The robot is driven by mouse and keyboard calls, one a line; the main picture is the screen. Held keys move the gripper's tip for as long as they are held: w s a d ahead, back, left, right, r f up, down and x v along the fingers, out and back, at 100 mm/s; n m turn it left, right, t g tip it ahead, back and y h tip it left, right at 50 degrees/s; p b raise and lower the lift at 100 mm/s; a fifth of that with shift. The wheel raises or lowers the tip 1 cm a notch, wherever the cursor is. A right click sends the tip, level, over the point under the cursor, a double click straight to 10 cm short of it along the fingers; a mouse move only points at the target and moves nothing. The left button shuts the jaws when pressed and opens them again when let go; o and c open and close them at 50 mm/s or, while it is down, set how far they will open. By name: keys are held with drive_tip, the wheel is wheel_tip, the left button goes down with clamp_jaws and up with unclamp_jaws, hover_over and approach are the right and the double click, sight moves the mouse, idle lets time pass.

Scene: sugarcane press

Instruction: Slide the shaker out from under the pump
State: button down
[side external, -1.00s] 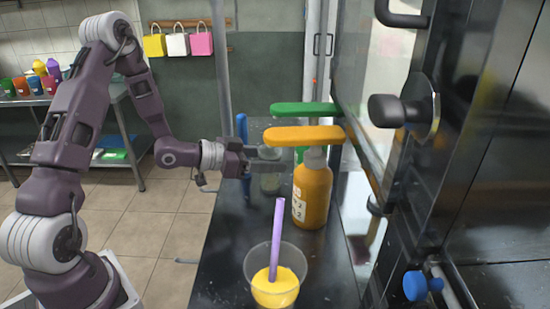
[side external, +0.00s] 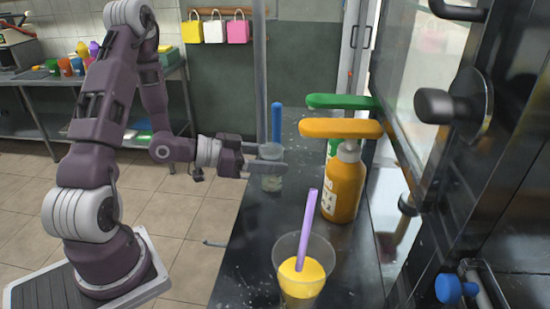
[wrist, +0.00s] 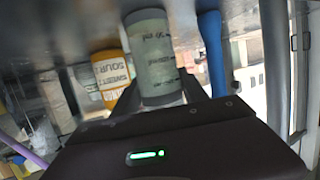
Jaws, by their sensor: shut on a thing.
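The shaker (side external: 271,182) is a clear, pale greenish cup standing upright on the dark counter, left of the pump bottles. My gripper (side external: 268,166) is shut on it from the left, with fingers across its upper half. In the wrist view the shaker (wrist: 155,60) fills the space between the fingers, with printed marks on its side. The orange pump bottle (side external: 344,190) has a long orange head (side external: 340,128). A green pump head (side external: 343,102) is behind it, its bottle mostly hidden. The shaker is clear of both heads, to their left.
A blue upright rod (side external: 277,122) stands just behind the shaker. A cup of yellow drink (side external: 303,280) with a purple straw (side external: 306,230) stands at the front of the counter. A dark machine with knobs (side external: 448,106) borders the right. Bare counter (side external: 250,235) lies front-left.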

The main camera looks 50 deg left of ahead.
drive_tip(key=c, duration=0.5)
unclamp_jaws()
drive_tip(key=v, duration=0.3)
drive_tip(key=shift+s, duration=0.1)
wheel_tip(320, 180, up, 6)
drive_tip(key=shift+r, duration=0.55)
wheel_tip(320, 180, up, 10)
